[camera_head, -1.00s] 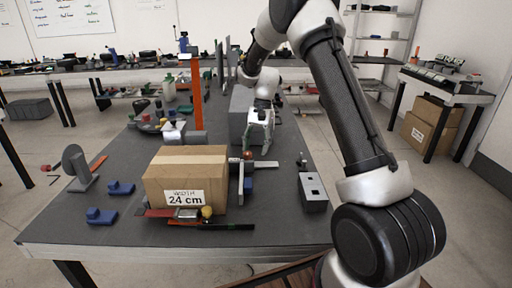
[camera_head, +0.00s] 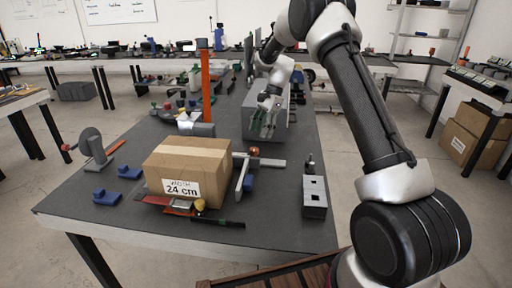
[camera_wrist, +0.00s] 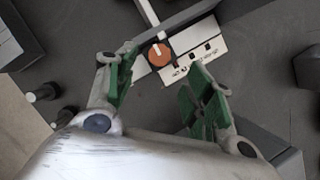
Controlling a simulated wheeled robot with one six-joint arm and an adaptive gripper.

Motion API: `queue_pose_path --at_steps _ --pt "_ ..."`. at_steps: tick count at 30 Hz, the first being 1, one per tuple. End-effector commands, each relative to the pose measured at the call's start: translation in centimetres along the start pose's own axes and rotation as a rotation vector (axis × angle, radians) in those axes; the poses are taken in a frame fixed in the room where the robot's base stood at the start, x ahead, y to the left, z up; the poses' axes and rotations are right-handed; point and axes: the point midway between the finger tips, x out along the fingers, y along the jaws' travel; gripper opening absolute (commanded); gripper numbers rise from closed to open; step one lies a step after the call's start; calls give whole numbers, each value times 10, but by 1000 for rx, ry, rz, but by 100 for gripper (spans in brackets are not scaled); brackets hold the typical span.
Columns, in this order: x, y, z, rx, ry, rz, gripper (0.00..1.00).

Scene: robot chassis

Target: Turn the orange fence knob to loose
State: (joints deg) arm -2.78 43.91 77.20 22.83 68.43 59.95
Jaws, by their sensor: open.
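The orange knob (camera_wrist: 160,55) sits on a small plate with a white printed label (camera_wrist: 190,62) and a pale pointer line across its face. The wrist view shows it just beyond and between my fingertips, with no contact visible. The label's words are too small to read surely. In the head view the knob (camera_head: 254,151) shows small and reddish beside the grey fence rail (camera_head: 242,174), right of the box. My gripper (camera_wrist: 165,80) is open and empty, its green fingers spread. In the head view my gripper (camera_head: 266,120) hangs behind and above the knob.
A cardboard box (camera_head: 188,168) marked 24 cm stands left of the fence. A grey block with holes (camera_head: 314,196) stands at right. An orange post (camera_head: 206,85) rises behind the box. A large grey block (camera_head: 283,123) is behind my gripper.

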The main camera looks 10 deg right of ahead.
Motion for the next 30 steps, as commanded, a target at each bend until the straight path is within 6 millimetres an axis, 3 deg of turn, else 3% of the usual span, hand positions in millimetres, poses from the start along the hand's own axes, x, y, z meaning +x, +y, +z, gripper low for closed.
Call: queue_pose_path --at_steps 12,24,30 --pt "64 1 0 2 -1 3 52" --pt "75 0 0 1 0 1 52" --pt "75 0 0 1 0 1 18"
